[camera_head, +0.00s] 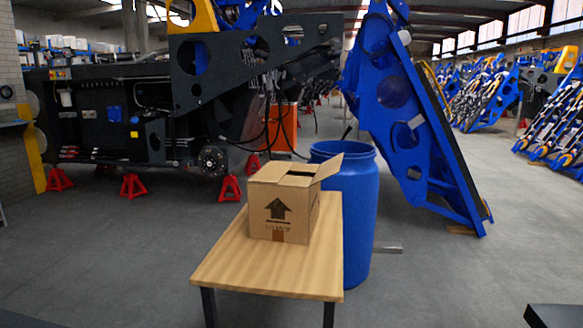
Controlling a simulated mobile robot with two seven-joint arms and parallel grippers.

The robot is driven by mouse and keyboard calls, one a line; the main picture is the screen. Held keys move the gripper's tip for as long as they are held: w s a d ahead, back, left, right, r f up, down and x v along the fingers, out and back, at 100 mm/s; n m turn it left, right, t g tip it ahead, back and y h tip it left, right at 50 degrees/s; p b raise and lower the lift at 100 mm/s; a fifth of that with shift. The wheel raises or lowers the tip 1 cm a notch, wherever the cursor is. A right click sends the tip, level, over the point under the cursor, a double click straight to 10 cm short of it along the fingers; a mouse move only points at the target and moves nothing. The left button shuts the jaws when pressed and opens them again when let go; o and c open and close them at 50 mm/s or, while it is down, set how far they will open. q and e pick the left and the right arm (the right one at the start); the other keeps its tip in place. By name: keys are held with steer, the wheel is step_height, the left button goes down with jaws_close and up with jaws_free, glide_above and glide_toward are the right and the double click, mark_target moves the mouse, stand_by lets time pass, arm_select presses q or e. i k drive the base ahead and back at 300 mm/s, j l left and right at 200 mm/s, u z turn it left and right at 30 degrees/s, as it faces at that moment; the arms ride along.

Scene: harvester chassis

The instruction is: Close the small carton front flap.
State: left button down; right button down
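A small brown cardboard carton (262,229) stands upright on a wooden table, in the middle of the head view. Its front face bears a dark up arrow and a strip of tape low down. A flap on the right side (329,166) stands open, slanting up and outward. The rest of the top looks mostly covered by folded-in flaps (278,178), with a narrow dark gap near the right. I cannot clearly tell the front flap's edge from the other top panels. Neither of my grippers shows.
The wooden table (262,271) has bare top in front of the carton. A blue barrel (359,215) stands close behind and right of it. A dark machine chassis (130,115) on red stands and a blue frame (415,120) are behind.

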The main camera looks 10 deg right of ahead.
mark_target(329, 168)
steer(key=i+l+u, duration=0.15)
steer(key=u, duration=0.2)
steer(key=i+l+u, duration=0.15)
steer(key=l+u, duration=0.2)
steer(key=i+l+u, duration=0.1)
steer(key=l, duration=0.3)
steer(key=i+l+u, duration=0.15)
steer(key=l, duration=0.25)
